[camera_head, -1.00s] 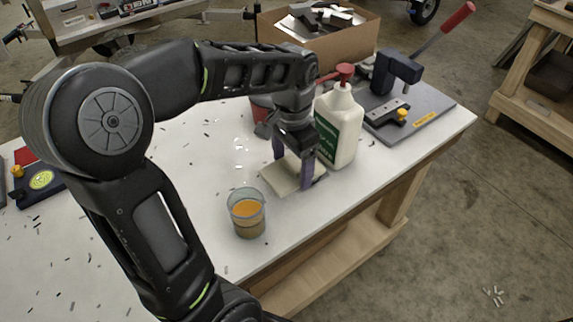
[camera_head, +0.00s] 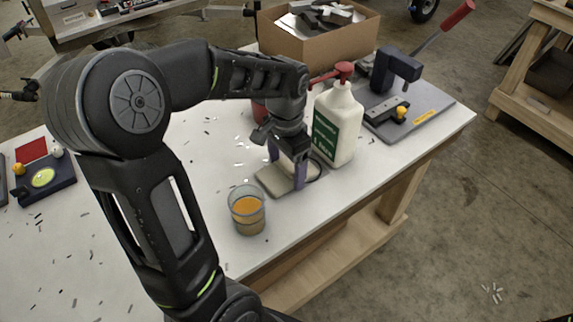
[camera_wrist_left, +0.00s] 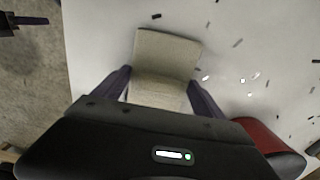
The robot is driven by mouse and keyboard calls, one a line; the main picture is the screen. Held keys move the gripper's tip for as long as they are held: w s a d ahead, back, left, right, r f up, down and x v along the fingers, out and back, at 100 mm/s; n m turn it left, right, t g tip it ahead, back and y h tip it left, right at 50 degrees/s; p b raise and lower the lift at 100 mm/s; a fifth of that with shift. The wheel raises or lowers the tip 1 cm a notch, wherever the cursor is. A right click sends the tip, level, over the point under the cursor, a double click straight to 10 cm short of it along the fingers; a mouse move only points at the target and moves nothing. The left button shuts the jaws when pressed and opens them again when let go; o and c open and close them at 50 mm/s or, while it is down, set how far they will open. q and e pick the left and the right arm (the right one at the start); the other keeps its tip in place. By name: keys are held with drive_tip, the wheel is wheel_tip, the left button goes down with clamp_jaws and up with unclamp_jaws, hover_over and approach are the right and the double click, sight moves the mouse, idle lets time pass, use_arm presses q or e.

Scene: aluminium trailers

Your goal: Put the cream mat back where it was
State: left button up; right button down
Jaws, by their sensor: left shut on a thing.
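The cream mat (camera_head: 270,181) lies on the white bench top between the orange drink glass and the white bottle. My left gripper (camera_head: 286,180) points down over it and is shut on it, with a purple finger at each side. In the left wrist view the mat (camera_wrist_left: 165,52) shows between the two fingers of the gripper (camera_wrist_left: 158,92). A crease or edge crosses it there, and its nearer part looks raised. The gripper body hides its near end. I cannot tell whether all of the mat touches the bench. My right gripper is not in view.
The glass (camera_head: 247,212) stands close in front of the mat. The white bottle (camera_head: 338,125) with a red pump stands just behind right. A red container (camera_wrist_left: 268,140) is close to the gripper. A lever press (camera_head: 395,100) and cardboard box (camera_head: 320,42) are farther back. The bench's left middle is mostly clear.

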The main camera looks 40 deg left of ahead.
sight(287, 166)
use_arm(q)
drive_tip(key=shift+f, duration=0.2)
drive_tip(key=o, duration=1.3)
drive_tip(key=shift+r, duration=0.1)
wheel_tip(287, 166, up, 8)
drive_tip(key=shift+f, duration=0.1)
